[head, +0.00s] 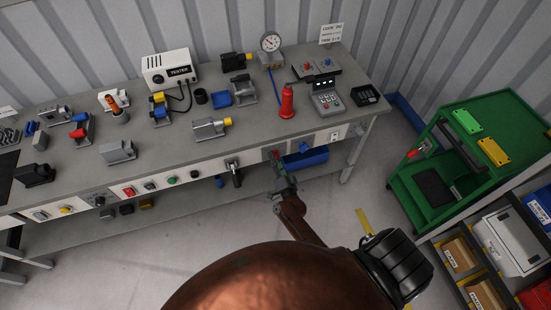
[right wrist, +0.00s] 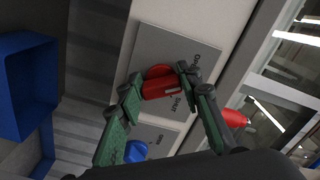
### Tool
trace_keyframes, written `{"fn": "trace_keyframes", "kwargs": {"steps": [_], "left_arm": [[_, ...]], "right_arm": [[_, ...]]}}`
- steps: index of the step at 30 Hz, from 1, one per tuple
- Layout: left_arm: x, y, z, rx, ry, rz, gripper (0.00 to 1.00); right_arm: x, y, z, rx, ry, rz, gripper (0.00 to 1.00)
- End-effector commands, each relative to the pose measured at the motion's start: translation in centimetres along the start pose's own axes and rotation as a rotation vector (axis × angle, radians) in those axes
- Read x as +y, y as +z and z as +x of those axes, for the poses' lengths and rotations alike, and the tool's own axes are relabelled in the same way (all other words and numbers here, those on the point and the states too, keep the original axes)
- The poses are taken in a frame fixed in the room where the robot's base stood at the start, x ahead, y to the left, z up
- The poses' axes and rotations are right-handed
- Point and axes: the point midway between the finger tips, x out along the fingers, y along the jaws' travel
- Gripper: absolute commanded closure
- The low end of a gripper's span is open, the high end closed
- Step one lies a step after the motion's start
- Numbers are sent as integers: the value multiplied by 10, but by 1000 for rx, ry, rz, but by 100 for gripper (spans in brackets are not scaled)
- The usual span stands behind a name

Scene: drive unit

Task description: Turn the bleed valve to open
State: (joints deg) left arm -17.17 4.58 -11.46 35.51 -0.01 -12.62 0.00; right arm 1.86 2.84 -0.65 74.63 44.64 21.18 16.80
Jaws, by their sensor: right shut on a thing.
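The bleed valve is a red handle (right wrist: 158,88) on a grey plate (right wrist: 165,48) in the right wrist view. The plate carries the words OPEN and SHUT beside the handle. The handle's bar points towards the side with the words; I cannot tell which word it lines up with. My right gripper (right wrist: 160,80) has one finger on each side of the handle and is shut on it. My left gripper is not in view.
A blue knob (right wrist: 136,151) sits on a neighbouring plate. A blue bin (head: 306,158) is just right of the gripper, under the bench (head: 200,148). A red bottle-shaped item (head: 287,102) stands on the bench above.

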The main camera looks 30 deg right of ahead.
Motion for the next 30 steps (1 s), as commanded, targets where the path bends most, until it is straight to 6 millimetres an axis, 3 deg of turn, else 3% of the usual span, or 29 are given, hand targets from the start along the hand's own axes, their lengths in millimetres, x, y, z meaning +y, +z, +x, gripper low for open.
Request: {"fn": "trace_keyframes", "kwargs": {"steps": [12, 29, 30], "left_arm": [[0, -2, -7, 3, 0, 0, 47], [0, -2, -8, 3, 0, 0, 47], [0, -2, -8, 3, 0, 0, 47]], "right_arm": [[1, 1, 0, -2, 1, -190, 91], [2, 1, -1, -2, 1, -218, 92], [2, 1, -1, -2, 1, -218, 65]]}}
